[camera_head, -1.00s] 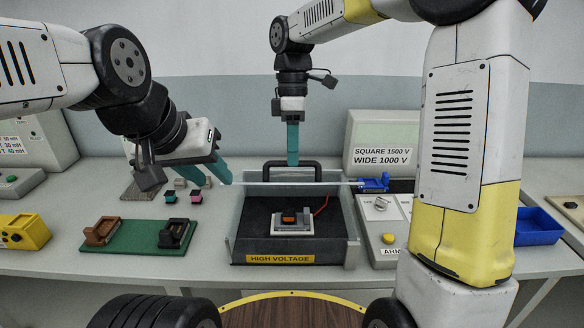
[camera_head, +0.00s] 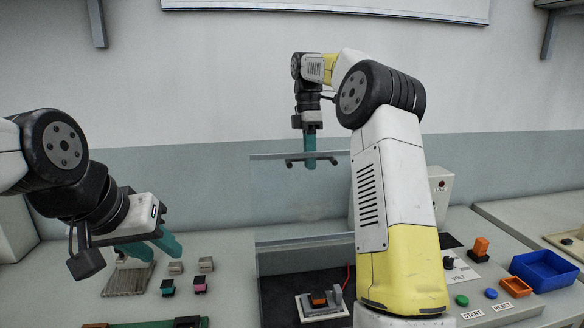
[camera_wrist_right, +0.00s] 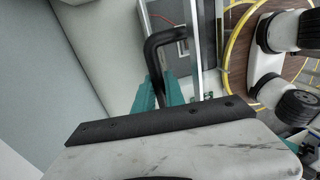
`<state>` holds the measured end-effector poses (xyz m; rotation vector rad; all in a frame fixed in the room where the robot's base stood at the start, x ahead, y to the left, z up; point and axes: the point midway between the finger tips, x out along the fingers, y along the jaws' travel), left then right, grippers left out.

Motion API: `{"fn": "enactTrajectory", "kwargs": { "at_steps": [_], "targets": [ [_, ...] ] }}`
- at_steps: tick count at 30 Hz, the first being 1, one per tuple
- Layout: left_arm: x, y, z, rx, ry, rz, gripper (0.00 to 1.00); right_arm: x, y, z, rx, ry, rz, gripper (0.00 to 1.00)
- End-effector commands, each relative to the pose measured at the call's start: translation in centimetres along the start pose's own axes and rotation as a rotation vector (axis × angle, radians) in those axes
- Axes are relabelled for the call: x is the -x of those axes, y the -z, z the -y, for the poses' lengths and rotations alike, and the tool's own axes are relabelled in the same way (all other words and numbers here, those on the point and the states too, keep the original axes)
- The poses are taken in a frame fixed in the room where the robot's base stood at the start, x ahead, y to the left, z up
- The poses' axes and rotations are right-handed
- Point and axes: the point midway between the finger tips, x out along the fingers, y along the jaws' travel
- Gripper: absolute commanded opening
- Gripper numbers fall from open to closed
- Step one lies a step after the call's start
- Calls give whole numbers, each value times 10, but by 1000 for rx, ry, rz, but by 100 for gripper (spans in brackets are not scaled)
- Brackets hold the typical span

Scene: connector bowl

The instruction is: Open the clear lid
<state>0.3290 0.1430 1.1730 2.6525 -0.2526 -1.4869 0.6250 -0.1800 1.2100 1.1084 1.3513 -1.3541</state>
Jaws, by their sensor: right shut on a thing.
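The clear lid (camera_head: 292,195) stands raised, near upright, above the back of its box (camera_head: 300,242). Its black handle (camera_head: 292,161) is at the top edge; it also shows in the right wrist view (camera_wrist_right: 153,55). My right gripper (camera_head: 310,162), with teal fingers, is shut on the handle; the fingers also show in the right wrist view (camera_wrist_right: 158,92). In the box is a white device with an orange switch (camera_head: 318,299). My right arm hides the box's right side. My left gripper (camera_head: 164,254) is open and empty, left of the box.
Small pink and green connectors (camera_head: 200,285) and grey blocks (camera_head: 206,264) lie below my left gripper. The wall (camera_head: 200,180) is behind the lid.

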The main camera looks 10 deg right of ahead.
Motion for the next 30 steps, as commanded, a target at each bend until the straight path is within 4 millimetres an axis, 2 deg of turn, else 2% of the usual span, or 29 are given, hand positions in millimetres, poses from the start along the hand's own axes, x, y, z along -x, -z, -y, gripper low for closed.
{"fn": "enactTrajectory", "kwargs": {
  "at_steps": [3,12,21,30],
  "targets": [
    [0,0,0,0,0,0,36,-1,0,-18,4,1,-1,0],
    [0,0,0,0,0,0,36,-2,2,-47,5,-2,-3,0],
    [0,0,0,0,0,0,36,-2,2,-60,6,-9,-3,0],
    [0,0,0,0,0,0,36,-2,2,-62,5,-9,-3,0]
  ]
}}
